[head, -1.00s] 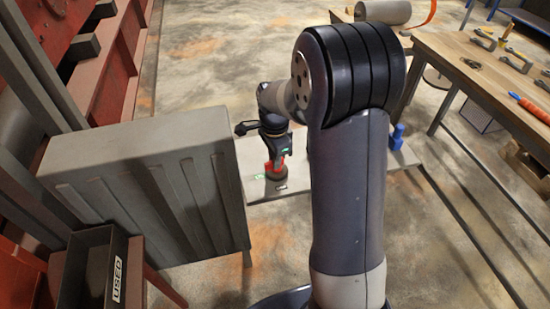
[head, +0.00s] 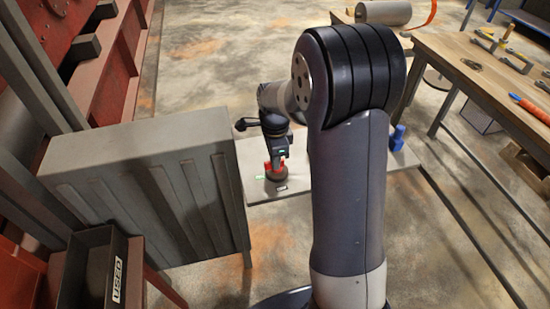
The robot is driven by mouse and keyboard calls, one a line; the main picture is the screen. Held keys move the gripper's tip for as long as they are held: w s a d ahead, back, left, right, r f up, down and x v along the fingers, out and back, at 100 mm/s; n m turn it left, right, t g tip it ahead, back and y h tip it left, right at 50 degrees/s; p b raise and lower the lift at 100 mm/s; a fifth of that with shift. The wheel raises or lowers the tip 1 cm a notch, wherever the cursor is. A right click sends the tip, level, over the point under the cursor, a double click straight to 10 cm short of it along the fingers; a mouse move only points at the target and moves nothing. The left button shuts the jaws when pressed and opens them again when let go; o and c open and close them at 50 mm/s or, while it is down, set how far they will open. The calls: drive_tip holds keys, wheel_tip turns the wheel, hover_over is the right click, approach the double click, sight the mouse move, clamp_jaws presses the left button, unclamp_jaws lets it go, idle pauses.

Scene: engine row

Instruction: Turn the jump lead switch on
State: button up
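The jump lead switch shows as a small red part (head: 275,167) over a dark round base, on a pale grey panel (head: 256,193) in the middle of the view. A green mark (head: 260,177) lies left of it and a small dark label (head: 281,188) lies in front of it. My gripper (head: 277,158) points down right at the red part from above. The fingertips are too small and dark to tell whether they grip it. My own arm hides the middle of the panel.
A grey ribbed box (head: 140,180) stands close on the left, with a dark tray marked USED (head: 90,265) before it. A blue part (head: 397,137) stands at the panel's right end. A wooden bench (head: 455,65) with tools is at right.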

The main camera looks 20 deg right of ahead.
drive_tip(key=o, duration=0.4)
drive_tip(key=shift+r, duration=0.1)
wheel_tip(320, 180, up, 11)
drive_tip(key=shift+f, duration=0.2)
idle(0.4)
wheel_tip(320, 180, down, 11)
drive_tip(key=shift+r, duration=0.1)
idle(0.4)
